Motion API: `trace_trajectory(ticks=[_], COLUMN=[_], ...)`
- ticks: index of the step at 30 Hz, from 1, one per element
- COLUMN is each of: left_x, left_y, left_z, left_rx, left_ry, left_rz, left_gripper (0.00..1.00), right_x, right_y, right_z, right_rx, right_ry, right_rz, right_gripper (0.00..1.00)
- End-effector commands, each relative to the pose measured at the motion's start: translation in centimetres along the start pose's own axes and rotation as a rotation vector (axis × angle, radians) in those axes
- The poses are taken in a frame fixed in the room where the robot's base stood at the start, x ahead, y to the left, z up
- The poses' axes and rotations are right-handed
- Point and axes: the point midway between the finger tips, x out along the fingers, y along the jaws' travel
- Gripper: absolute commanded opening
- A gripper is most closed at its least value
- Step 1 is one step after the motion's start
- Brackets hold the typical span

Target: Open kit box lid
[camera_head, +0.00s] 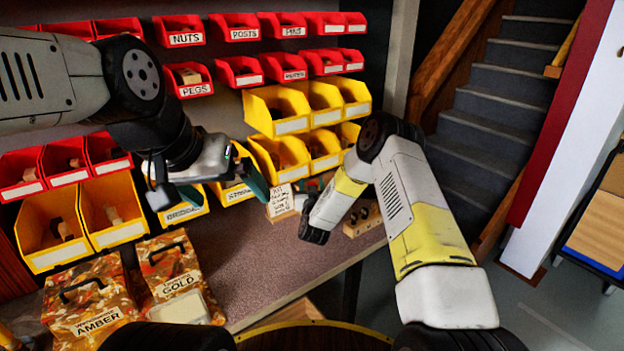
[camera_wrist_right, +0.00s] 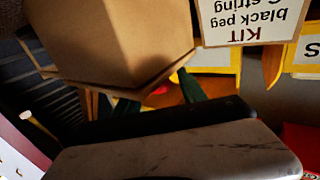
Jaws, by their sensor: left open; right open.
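A card reading KIT (camera_head: 282,201) stands on the bench near its right end. In the right wrist view the card (camera_wrist_right: 246,20) appears upside down and reads black peg, C string. Beside it, a plain brown cardboard shape (camera_wrist_right: 120,38), seemingly the kit box, fills the upper left. I cannot tell its lid's position. My right gripper (camera_wrist_right: 157,97) is open, its green fingertips close to the cardboard; contact is unclear. In the head view my right forearm hides most of this area. My left gripper (camera_head: 217,193) is open and empty above the bench, left of the card.
Yellow bins (camera_head: 276,110) and red bins (camera_head: 235,27) line the back wall. A box labelled AMBER (camera_head: 85,300) and one labelled GOLD (camera_head: 172,268) stand at front left. A wooden block with holes (camera_head: 362,219) lies right of my forearm. The middle bench surface (camera_head: 240,265) is clear.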

Motion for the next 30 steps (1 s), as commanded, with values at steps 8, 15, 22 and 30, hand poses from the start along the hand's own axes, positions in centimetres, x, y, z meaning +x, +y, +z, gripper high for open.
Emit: trace_trajectory(ticks=[8, 15, 22, 30], left_x=[0.00, 0.00, 0.00, 0.00], left_y=[0.00, 0.00, 0.00, 0.00], left_z=[0.00, 0.00, 0.00, 0.00], left_rx=[0.000, 0.000, 0.000, 0.000], left_ry=[0.000, 0.000, 0.000, 0.000], left_rz=[0.000, 0.000, 0.000, 0.000], left_gripper=[1.00, 1.00, 1.00, 1.00], right_x=[-0.02, -0.03, -0.03, -0.03], right_y=[0.00, 0.00, 0.00, -0.01], right_z=[0.00, 0.00, 0.00, -0.01], right_rx=[0.000, 0.001, 0.001, 0.001], right_ry=[0.000, 0.000, 0.000, 0.000], right_rz=[0.000, 0.000, 0.000, 0.000], right_gripper=[0.07, 0.00, 0.00, 0.00])
